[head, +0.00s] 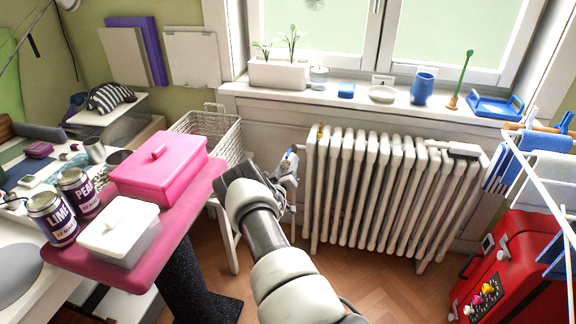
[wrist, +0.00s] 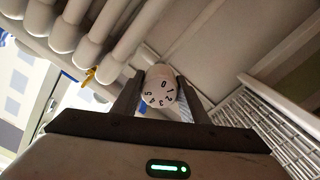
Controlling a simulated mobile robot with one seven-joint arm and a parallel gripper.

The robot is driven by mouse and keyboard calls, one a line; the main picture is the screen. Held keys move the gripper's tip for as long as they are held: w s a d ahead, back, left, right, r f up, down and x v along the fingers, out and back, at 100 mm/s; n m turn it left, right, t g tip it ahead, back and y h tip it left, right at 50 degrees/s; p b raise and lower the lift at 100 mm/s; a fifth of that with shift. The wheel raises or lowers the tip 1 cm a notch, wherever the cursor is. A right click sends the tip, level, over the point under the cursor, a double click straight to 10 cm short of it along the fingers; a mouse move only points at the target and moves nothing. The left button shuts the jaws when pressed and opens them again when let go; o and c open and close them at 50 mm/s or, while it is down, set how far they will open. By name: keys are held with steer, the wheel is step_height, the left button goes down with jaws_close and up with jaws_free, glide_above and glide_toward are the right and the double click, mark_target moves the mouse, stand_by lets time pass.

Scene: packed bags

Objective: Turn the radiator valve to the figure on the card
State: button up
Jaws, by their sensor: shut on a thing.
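The white radiator valve (wrist: 159,88) is a round knob with dark figures from 0 to 5 around its face. In the wrist view it sits between the two dark fingers of my gripper (wrist: 157,96), which is shut on it. The 0 is towards the top of the knob's face; I cannot make out a pointer mark. In the head view my gripper (head: 287,168) is at the left end of the white radiator (head: 385,190), and the valve cannot be made out there. I cannot identify the card or read a figure on one.
A pink table (head: 190,210) on the left bears a pink box (head: 158,168), a white lidded box (head: 118,230) and cans. A wire basket (head: 228,135) stands behind. The windowsill (head: 300,97) above holds several small things. A red case (head: 515,270) stands at the right.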

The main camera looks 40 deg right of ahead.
steer(key=shift+f, duration=0.1)
steer(key=o, duration=1)
steer(key=shift+o, duration=0.2)
steer(key=p+v, duration=0.4)
steer(key=v, duration=1.3)
steer(key=shift+a, duration=0.25)
steer(key=shift+s, duration=0.1)
